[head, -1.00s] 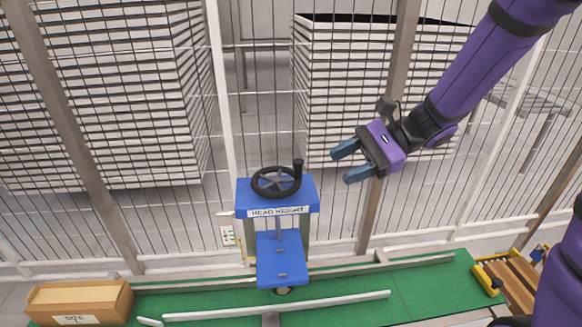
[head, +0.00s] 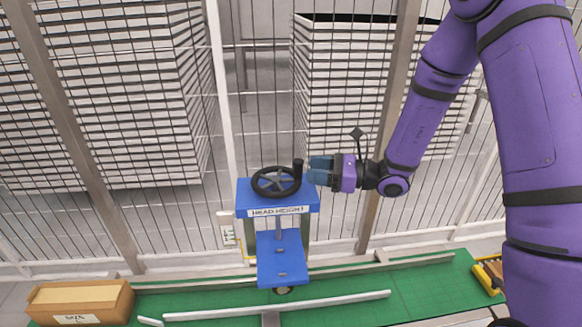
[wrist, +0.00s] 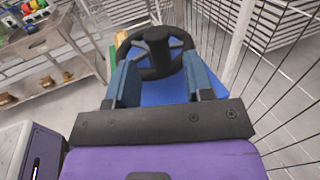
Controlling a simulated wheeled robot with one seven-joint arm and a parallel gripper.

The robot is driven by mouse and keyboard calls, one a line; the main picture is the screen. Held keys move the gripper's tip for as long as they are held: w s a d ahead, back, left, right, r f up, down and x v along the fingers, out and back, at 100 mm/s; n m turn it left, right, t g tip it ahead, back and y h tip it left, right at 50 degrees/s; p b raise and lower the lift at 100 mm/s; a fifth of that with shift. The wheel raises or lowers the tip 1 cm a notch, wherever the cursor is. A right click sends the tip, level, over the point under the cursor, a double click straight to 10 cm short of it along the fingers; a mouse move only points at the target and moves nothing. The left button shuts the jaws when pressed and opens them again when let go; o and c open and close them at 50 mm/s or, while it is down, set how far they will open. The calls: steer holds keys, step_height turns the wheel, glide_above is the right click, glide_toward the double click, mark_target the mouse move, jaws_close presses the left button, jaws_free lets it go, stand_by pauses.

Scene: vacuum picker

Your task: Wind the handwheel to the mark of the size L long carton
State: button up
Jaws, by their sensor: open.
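A black handwheel (head: 262,191) with an upright black handle knob (head: 298,167) sits on top of the blue head-height unit (head: 244,200). In the head view my gripper (head: 310,171) is just right of the knob, jaws pointing left at it. In the wrist view the handwheel (wrist: 178,68) lies ahead, and its knob (wrist: 157,42) appears between the two open blue fingers. I cannot tell whether the fingers touch the knob. A small scale plate (head: 229,234) stands left of the unit; its marks are too small to read.
A cardboard carton (head: 80,300) stands at the lower left of the green conveyor bed (head: 425,283). A white guide rail (head: 340,301) runs along the bed. A wire fence stands behind the unit, with stacked white layers beyond it.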

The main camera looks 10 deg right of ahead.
mark_target(276, 177)
steer(key=x, duration=0.6)
steer(key=shift+a, duration=0.25)
steer(key=c, duration=0.8)
